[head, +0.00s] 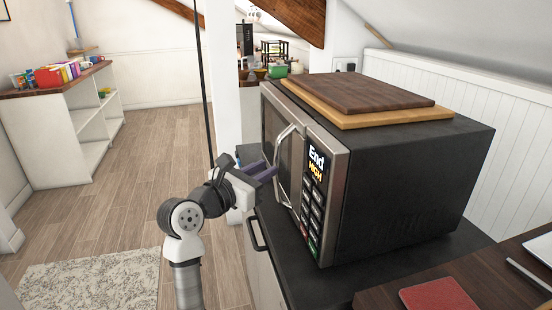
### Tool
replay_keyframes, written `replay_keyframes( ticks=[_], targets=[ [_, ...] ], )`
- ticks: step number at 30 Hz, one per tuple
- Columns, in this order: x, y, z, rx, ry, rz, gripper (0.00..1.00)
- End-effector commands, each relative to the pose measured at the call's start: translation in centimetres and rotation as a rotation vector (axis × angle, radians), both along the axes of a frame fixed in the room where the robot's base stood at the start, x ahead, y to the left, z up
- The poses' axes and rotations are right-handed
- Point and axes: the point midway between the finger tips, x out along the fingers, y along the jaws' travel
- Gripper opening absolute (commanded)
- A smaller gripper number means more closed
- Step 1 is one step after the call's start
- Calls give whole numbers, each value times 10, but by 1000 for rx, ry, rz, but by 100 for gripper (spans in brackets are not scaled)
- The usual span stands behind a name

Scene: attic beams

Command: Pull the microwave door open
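The microwave (400,185) is a black box with a steel-framed front and stands on a dark counter. Its door (270,125) faces left and looks closed, flush with the front. A curved silver handle (279,182) stands out from the door beside the keypad (313,195). My gripper (272,172), with dark purple fingers, comes in from the left at the handle's mid-height. Its fingertips overlap or touch the handle's left side in this view. I cannot tell whether the fingers are around the handle or how far apart they are.
Two wooden boards (365,92) lie on top of the microwave. The dark counter (345,280) has a drawer handle (256,234) at its front. A wooden surface with a red book (438,295) is at lower right. The wooden floor (150,165) to the left is open, with a rug (95,282).

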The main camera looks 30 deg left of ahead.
Motion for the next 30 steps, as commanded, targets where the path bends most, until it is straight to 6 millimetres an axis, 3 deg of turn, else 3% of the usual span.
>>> replay_keyframes(
  ticks=[3, 9, 20, 25, 30],
  targets=[
    [22, -4, 2, 0, 0, -2, 23],
    [43, -6, 2, 0, -1, 0, 23],
    [48, -7, 0, 0, -1, 0, 23],
    [48, -7, 0, 0, -1, 0, 2],
    [48, -7, 0, 0, -2, 0, 0]
  ],
)
